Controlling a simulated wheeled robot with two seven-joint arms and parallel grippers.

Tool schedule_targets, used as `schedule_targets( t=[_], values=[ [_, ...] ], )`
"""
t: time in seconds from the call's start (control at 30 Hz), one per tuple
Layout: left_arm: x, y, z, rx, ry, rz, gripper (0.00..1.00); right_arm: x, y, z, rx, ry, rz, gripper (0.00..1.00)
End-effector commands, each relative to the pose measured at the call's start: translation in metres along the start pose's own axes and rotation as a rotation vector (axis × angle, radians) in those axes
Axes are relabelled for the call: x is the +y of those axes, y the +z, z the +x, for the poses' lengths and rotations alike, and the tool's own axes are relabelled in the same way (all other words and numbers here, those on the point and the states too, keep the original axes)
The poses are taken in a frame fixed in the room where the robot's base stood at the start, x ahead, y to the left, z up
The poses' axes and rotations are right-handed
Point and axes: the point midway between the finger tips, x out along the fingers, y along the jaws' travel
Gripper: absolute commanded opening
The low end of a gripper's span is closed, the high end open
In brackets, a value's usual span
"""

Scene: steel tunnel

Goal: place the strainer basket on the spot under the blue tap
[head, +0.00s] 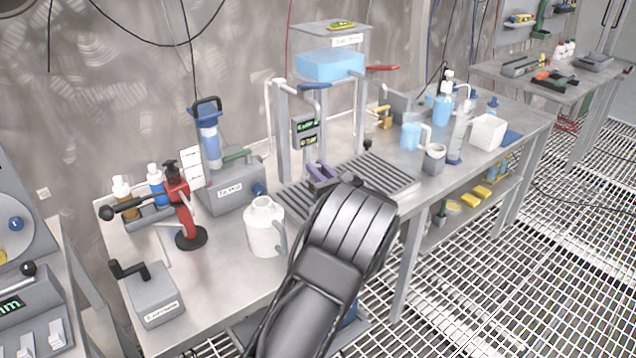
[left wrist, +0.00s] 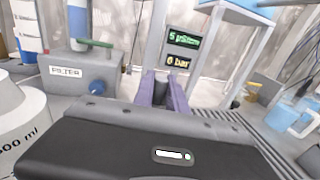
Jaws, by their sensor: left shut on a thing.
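My left gripper (head: 320,170) is over the slatted drain grate (head: 375,178) on the steel bench, in front of the tap stand. Its purple fingers also show in the left wrist view (left wrist: 163,90). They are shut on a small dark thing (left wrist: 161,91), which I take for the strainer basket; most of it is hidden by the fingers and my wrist. The blue tap (head: 315,86) has a blue lever on the stand above the grate. The spot under it is not clear to see behind my gripper. My right gripper is out of view.
A white jug (head: 262,228) stands close left of my forearm. The filter box (head: 232,190) and red hand press (head: 180,200) are farther left. A small display (head: 306,132) hangs behind my gripper. A grey cup (head: 433,158) and several bottles stand right of the grate.

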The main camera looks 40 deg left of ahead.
Motion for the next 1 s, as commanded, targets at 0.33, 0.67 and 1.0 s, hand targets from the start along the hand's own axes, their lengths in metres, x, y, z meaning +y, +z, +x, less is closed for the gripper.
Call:
schedule_targets(
  t=[0.33,0.67,1.0],
  values=[
    [0.0,-0.007,0.0,0.0,-0.001,0.0,0.0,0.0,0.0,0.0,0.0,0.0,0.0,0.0],
    [-0.001,-0.037,0.0,-0.001,-0.001,-0.002,0.0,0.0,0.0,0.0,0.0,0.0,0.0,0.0],
    [0.0,-0.039,0.0,0.0,-0.001,-0.002,0.22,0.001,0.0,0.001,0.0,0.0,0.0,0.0]
  ],
)
